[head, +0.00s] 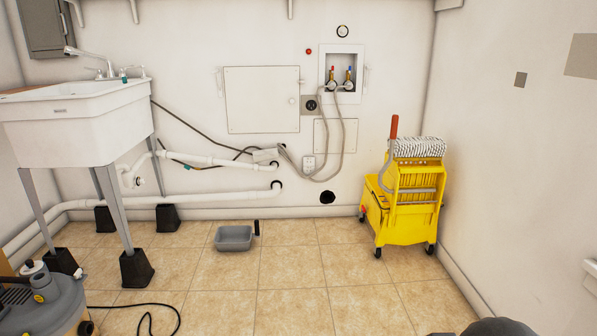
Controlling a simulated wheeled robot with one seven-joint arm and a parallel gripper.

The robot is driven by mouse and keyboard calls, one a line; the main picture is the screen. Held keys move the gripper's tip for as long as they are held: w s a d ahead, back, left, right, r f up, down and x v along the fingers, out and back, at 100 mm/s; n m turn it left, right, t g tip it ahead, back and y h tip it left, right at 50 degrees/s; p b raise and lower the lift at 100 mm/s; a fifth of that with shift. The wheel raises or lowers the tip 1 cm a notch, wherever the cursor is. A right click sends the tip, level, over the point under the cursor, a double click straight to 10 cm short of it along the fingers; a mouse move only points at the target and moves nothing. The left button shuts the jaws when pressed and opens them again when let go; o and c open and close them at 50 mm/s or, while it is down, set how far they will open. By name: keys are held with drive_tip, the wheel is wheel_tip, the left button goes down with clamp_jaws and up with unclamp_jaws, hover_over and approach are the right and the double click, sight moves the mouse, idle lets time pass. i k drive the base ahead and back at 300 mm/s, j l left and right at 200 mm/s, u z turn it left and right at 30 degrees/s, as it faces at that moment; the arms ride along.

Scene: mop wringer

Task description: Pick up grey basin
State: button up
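The grey basin (233,232) sits upright on the tiled floor, left of the middle in the head view. It is a small, shallow, open-topped tub. A short dark upright piece rises at its right back corner; I cannot tell whether it belongs to the basin. My gripper is not in view. A dark grey rounded shape at the bottom right edge may be part of my arm.
A yellow mop wringer bucket (405,212) on wheels stands at the right. A white sink (75,120) on legs with black feet stands left. A grey machine (45,300) and a black cable (150,305) lie front left. The middle floor is clear.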

sight(237, 238)
drive_tip(key=i+l, duration=0.1)
drive_tip(key=i, duration=2.2)
drive_tip(key=i+u, duration=0.4)
drive_tip(key=i, duration=0.35)
drive_tip(key=i+j, duration=0.1)
drive_tip(key=i, duration=0.15)
